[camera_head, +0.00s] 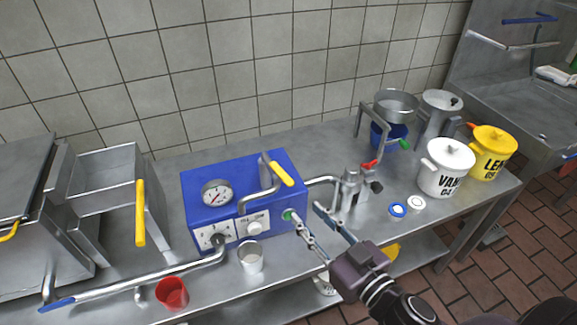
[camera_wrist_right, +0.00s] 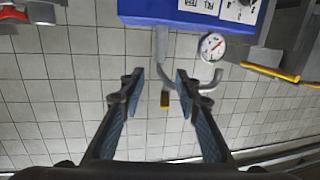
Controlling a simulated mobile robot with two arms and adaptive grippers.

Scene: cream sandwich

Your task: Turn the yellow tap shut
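The yellow tap (camera_head: 283,173) is a yellow handle at the top of a bent metal pipe on the blue machine (camera_head: 196,188). In the right wrist view its yellow end (camera_wrist_right: 165,99) appears between my fingertips in the picture, with visible gaps on both sides. My right gripper (camera_head: 303,210) is open and empty, reaching from the lower right in front of the machine's right side. It also shows open in the right wrist view (camera_wrist_right: 166,80). How far it is from the handle in depth I cannot tell. My left gripper is not in view.
A steel cup (camera_head: 251,262) and red cup (camera_head: 172,293) stand in front. A metal valve fitting (camera_head: 350,188) and white pot (camera_head: 446,168) stand to the right.

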